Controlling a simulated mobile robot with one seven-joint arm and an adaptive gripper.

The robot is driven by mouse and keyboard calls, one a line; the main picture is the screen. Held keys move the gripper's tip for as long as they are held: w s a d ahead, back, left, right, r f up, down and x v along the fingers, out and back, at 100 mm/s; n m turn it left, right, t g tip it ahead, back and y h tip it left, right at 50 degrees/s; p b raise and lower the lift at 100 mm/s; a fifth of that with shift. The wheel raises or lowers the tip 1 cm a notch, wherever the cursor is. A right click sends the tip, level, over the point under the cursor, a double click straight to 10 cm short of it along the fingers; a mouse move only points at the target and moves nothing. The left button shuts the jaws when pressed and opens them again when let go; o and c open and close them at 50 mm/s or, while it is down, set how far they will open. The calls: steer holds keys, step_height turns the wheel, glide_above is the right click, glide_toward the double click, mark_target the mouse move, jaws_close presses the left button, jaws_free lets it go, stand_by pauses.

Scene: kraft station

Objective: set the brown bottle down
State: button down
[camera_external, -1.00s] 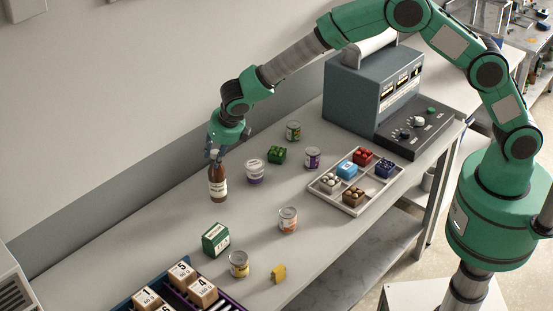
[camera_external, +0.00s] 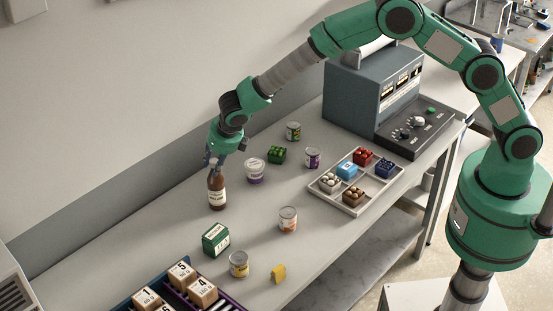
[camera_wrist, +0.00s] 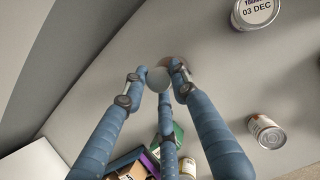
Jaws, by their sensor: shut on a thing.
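The brown bottle (camera_external: 216,192), with a pale label, is upright near the left part of the bench (camera_external: 150,238). My gripper (camera_external: 213,165) is above it, with its fingers shut around the bottle's neck. In the wrist view the fingertips close on a pale round top (camera_wrist: 158,79), with a little brown showing beside the right finger. The bottle's base is at or very near the bench top; I cannot tell whether it touches.
A green box (camera_external: 215,240), a yellow-labelled can (camera_external: 239,265) and another can (camera_external: 288,220) stand nearer the front. Bare bench surrounds the bottle.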

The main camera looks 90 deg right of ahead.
stand_by(0.3)
steer(key=c, duration=1.4)
jaws_free()
steer(key=v, duration=1.2)
steer(key=shift+d+r, duration=0.1)
